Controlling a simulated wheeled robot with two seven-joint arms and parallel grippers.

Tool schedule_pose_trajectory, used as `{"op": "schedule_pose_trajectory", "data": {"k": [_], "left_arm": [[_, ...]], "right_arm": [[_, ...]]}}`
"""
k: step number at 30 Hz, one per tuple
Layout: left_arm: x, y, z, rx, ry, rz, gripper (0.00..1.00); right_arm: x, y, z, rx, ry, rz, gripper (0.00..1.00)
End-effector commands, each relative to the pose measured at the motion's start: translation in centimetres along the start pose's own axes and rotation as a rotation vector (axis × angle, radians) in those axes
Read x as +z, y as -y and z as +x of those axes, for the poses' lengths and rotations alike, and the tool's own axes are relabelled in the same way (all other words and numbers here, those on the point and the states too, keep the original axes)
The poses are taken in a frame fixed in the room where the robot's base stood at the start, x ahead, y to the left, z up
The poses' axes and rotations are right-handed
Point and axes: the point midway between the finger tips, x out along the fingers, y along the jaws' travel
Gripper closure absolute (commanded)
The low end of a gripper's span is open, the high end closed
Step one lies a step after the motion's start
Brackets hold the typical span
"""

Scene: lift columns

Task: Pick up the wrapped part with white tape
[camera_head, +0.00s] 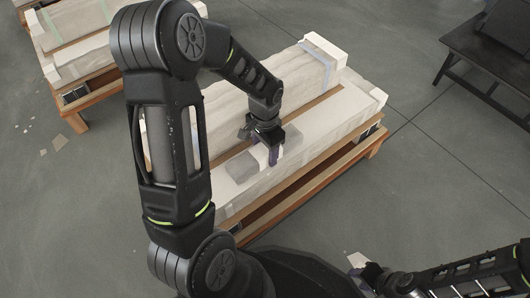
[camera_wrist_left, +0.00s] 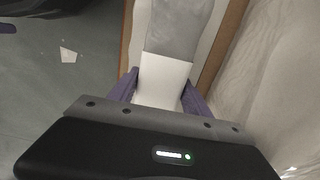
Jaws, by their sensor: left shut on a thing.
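The wrapped part is a grey bundle with a white tape band. It lies on the pale long block on the near side of the wooden pallet; its grey wrap (camera_head: 243,167) shows in the head view. In the left wrist view its grey end (camera_wrist_left: 175,30) runs up and away, and the white tape (camera_wrist_left: 163,80) lies between the purple fingers. My left gripper (camera_head: 273,155) is shut on the part at the taped band, from above. The fingertips are partly hidden. My right gripper (camera_head: 372,278) is at the bottom right, dark and partly visible; its jaws are unclear.
The orange wooden pallet (camera_head: 352,157) carries long pale wrapped blocks, a taller one (camera_head: 300,75) behind. A similar loaded pallet (camera_head: 85,112) stands at the upper left. A dark table (camera_head: 475,45) stands at the upper right. Scraps lie on the grey floor, otherwise free between them.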

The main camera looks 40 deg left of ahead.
Motion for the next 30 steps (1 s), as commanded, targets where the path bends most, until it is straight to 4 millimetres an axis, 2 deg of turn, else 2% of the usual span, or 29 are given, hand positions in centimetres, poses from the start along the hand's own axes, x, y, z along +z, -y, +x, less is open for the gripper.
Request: {"op": "schedule_pose_trajectory", "data": {"k": [2, 12, 25, 30], "left_arm": [[0.0, 0.0, 0.0, 0.0, 0.0, 0.0, 0.72], [0.0, 0.0, 0.0, 0.0, 0.0, 0.0, 1.0], [-0.1, 0.0, -0.1, -0.001, -0.002, 0.0, 1.0], [-0.1, 0.0, -1.3, -0.001, -0.002, 0.0, 1.0]], "right_arm": [[0.0, 0.0, 0.0, 0.0, 0.0, 0.0, 0.64], [0.0, 0.0, 0.0, 0.0, 0.0, 0.0, 0.64], [0.0, 0.0, -0.1, 0.0, 0.0, 0.0, 0.64], [0.0, 0.2, -0.7, 0.0, 0.003, 0.0, 0.64]]}}
